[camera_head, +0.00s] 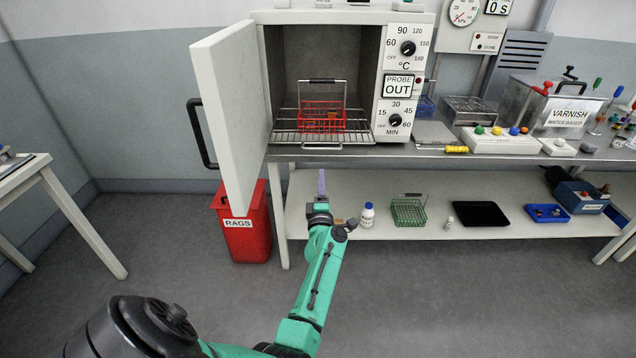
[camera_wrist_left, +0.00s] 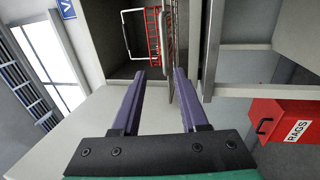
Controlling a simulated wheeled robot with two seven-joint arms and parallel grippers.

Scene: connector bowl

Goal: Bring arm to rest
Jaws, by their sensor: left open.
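My left arm is green and reaches forward from the bottom of the head view. Its gripper (camera_head: 321,183) is in front of the bench, below the oven's wire rack (camera_head: 300,137). In the left wrist view the two purple fingers of the gripper (camera_wrist_left: 158,72) stand apart with nothing between them. A red wire basket (camera_head: 322,116) with a raised handle sits on the rack inside the open oven; it also shows beyond the fingers in the left wrist view (camera_wrist_left: 153,38). My right gripper is not in either view.
The oven door (camera_head: 232,110) stands wide open on the left. A red rags bin (camera_head: 243,228) is below it. The lower shelf (camera_head: 465,187) holds a white bottle (camera_head: 367,215), a green basket (camera_head: 408,211) and a black tray (camera_head: 479,213). Open floor lies in front.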

